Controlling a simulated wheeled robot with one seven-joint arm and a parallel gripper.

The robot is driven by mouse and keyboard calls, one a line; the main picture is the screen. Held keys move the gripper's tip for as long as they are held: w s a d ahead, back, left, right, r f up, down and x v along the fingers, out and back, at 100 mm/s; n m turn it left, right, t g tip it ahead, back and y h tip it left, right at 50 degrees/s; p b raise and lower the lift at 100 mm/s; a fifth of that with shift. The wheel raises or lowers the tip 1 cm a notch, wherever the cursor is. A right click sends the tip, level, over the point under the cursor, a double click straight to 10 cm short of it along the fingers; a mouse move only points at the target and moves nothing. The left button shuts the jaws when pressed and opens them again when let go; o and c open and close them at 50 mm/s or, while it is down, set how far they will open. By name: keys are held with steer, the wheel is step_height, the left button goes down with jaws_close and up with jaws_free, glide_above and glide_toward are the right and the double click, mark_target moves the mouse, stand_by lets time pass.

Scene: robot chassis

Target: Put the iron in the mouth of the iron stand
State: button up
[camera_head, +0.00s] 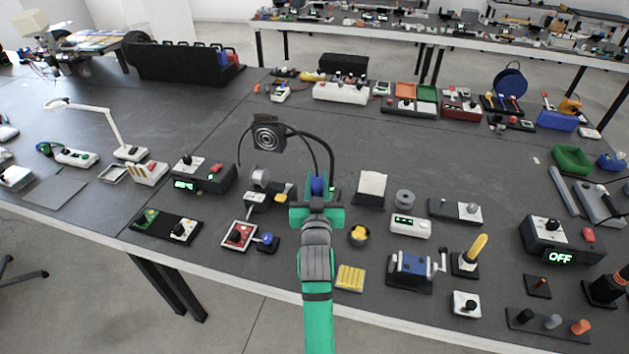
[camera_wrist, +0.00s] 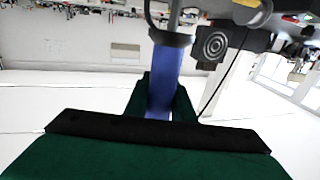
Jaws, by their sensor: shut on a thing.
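The iron has a blue handle (camera_head: 318,186), held upright between the fingers of my gripper (camera_head: 317,200). In the wrist view the blue handle (camera_wrist: 163,85) stands between the green fingers (camera_wrist: 160,100), with a dark collar and a grey shaft beyond it. A black cable loops up from the iron. The iron stand appears to be the small holder with a grey round mouth (camera_head: 260,178), just left of my gripper in the head view, with a yellow pad beside it. The iron is apart from that mouth. The iron's tip is not clear in either view.
A black fan box (camera_head: 268,135) stands behind the holder. A black control box (camera_head: 203,175) is to the left, and a white-topped block (camera_head: 371,188) is to the right. A red-topped device (camera_head: 239,235) and a yellow slotted block (camera_head: 350,278) lie nearer the table edge.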

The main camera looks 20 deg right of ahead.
steer(key=shift+w+a+r, duration=0.1)
steer(key=shift+w+a, duration=0.05)
steer(key=shift+a, duration=0.2)
stand_by(0.3)
steer(key=shift+d, duration=0.15)
stand_by(0.4)
steer(key=shift+s+d, duration=0.2)
steer(key=shift+a, duration=0.1)
stand_by(0.4)
